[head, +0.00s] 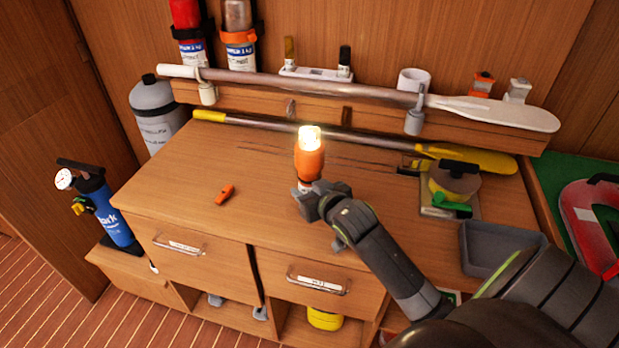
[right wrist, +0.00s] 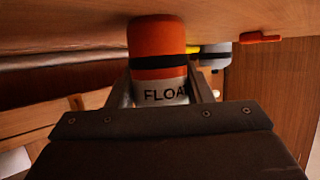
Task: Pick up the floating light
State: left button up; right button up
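The floating light (head: 309,160) stands upright on the wooden worktop, with an orange body and a glowing clear lamp on top. My right gripper (head: 318,198) is at its lower part, which it partly hides in the head view. In the right wrist view the floating light (right wrist: 158,58) shows orange with a black band and a white part lettered "FLOA". The fingers of my right gripper (right wrist: 160,88) are on either side of the white part. No clear gap shows, but I cannot tell whether they press on it. My left gripper is not in view.
A small orange object (head: 225,194) lies left of the light. A yellow-ended pole (head: 330,135) lies behind it, below a paddle (head: 500,112). A yellow-and-green reel (head: 453,184) and a grey tray (head: 497,247) are to the right. The front left worktop is clear.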

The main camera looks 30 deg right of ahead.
aim_at(309, 156)
jog(key=c, duration=0.7)
jog(key=shift+r, duration=0.15)
notch_tip(309, 156, up, 10)
jog(key=shift+f+p, duration=0.1)
jog(key=shift+p, duration=0.45)
jog(key=shift+n+y, duration=0.6)
jog(key=shift+y, duration=0.1)
jog(key=shift+s+a+r, duration=0.35)
jog(key=shift+a+r, duration=1.25)
jog(key=shift+a, duration=0.6)
jog(key=shift+s+a+r, duration=0.3)
jog(key=shift+a+r, duration=1.35)
jog(key=shift+a, duration=0.6)
jog(key=shift+s+a+r, duration=0.35)
jog(key=shift+a+r, duration=1.25)
jog(key=shift+a, duration=0.6)
